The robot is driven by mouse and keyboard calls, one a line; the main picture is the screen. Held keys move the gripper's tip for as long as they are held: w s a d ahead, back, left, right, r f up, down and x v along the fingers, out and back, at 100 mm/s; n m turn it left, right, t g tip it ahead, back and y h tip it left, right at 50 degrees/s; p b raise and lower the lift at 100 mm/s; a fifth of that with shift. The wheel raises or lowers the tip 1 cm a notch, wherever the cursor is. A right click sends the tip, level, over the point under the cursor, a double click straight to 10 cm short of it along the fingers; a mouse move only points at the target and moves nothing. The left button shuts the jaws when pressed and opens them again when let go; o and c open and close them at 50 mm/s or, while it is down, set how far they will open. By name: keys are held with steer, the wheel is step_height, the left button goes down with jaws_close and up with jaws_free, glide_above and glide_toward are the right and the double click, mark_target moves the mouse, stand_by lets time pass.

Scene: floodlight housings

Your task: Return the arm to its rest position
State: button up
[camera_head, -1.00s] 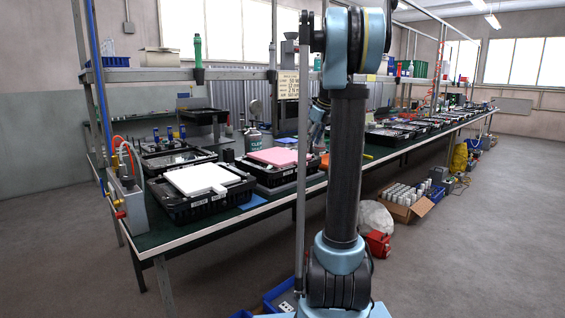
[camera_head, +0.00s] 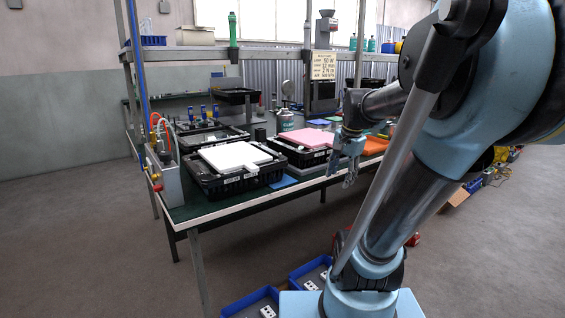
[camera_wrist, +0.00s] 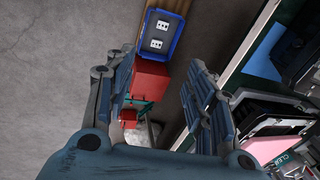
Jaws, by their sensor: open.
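My gripper (camera_head: 348,176) hangs fingers-down at the bench's front edge in the head view, beside the black tray with the pink panel. In the wrist view, its two fingers stand apart with nothing between them (camera_wrist: 160,70); floor items show beyond. My blue and dark arm fills the right of the head view, with the forearm reaching left toward the bench. The arm hides much of the bench's far side.
The green bench (camera_head: 222,206) holds black trays, one with a white panel (camera_head: 236,156), one with a pink panel (camera_head: 302,138). Blue bins (camera_head: 250,304) lie on the floor by my base; a blue bin (camera_wrist: 160,36) and red box (camera_wrist: 150,76) show below my gripper. Left floor is clear.

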steer(key=s+f+n+h, duration=0.1)
steer(key=s+f+n, duration=0.9)
steer(key=s+f, duration=0.3)
steer(key=shift+s, duration=0.4)
steer(key=shift+w+f, duration=0.15)
steer(key=shift+w, duration=0.25)
stand_by(0.6)
